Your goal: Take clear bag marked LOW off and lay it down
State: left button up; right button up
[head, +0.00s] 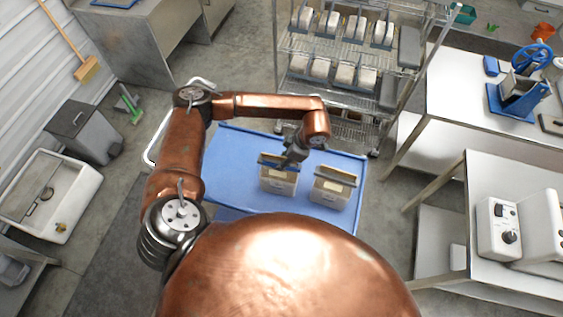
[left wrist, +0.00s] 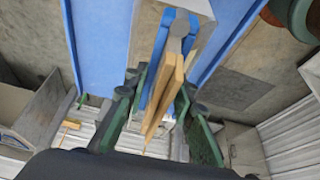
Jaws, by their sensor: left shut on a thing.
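Two pale bags with dark and wooden bars along their tops stand upright on a blue cart (head: 226,168), a left bag (head: 278,184) and a right bag (head: 330,192). Small labels on their fronts are too small to read, so I cannot tell which one is marked LOW. My left gripper (head: 291,160) is at the top of the left bag. It is shut on that bag's top edge. In the left wrist view, wooden and blue strips (left wrist: 165,85) lie between my left gripper's green fingers (left wrist: 159,98). My right gripper is not in view.
A wire rack (head: 345,50) with several white-filled bags stands behind the cart. White tables (head: 480,95) are at the right, one with a blue-wheeled press (head: 515,88). A grey bin (head: 82,130) and a white sink (head: 48,195) are at the left. The cart's left part is clear.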

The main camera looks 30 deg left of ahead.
pick_arm(q)
notch_tip(320, 180, up, 9)
jog(key=shift+r+b, duration=0.2)
jog(key=shift+b, duration=1.05)
notch_tip(320, 180, up, 7)
jog(key=p, duration=0.2)
jog(key=shift+r+p, duration=0.2)
jog(key=shift+p, duration=0.1)
